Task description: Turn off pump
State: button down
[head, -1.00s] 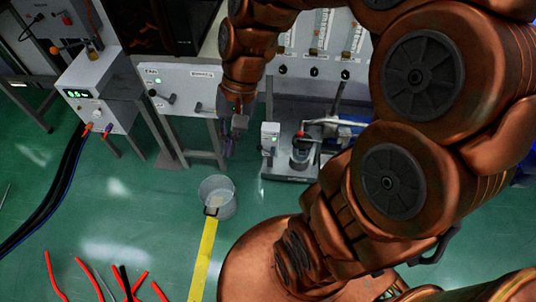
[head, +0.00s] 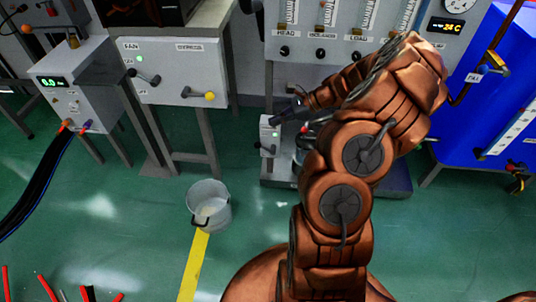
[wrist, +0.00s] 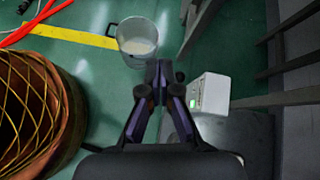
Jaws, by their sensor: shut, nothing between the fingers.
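The pump unit stands on a grey base plate (head: 275,182) at the middle back in the head view, largely hidden behind my arm. At its left is a small white control box (head: 267,148) with a lit green indicator and a dark knob on its side. The box also shows in the wrist view (wrist: 209,93), right of my fingers. My gripper (head: 273,121) is shut and empty, pointing left at the top of the box in the head view. In the wrist view the fingertips (wrist: 160,68) meet just left of the box. I cannot tell whether they touch it.
A clear bucket (head: 208,206) stands on the green floor beside the yellow line. A white panel table (head: 178,72) with lever handles is at the left. A gauge panel (head: 345,40) rises behind the pump. A blue cabinet (head: 485,100) stands at the right.

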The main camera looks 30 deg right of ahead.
jog(key=s+d+f+m+t+b, duration=0.1)
jog(key=d+f+m, duration=0.1)
jog(key=d+f, duration=0.2)
jog(key=s+d+f+m+h+b, duration=0.1)
jog(key=d+f+m+b, duration=0.1)
jog(key=d+f, duration=0.3)
jog(key=shift+s+f+m+t, duration=0.3)
jog(key=shift+f+t, duration=0.1)
jog(key=shift+f, duration=0.4)
jog(key=b, duration=0.6)
send_near(264, 148)
jog(key=w+a+r+x, duration=0.1)
jog(key=x, duration=0.6)
jog(key=shift+s+d+r, duration=0.2)
jog(key=shift+a+r+h+p, duration=0.15)
jog(key=shift+h+p, duration=0.25)
jog(key=shift+p, duration=0.35)
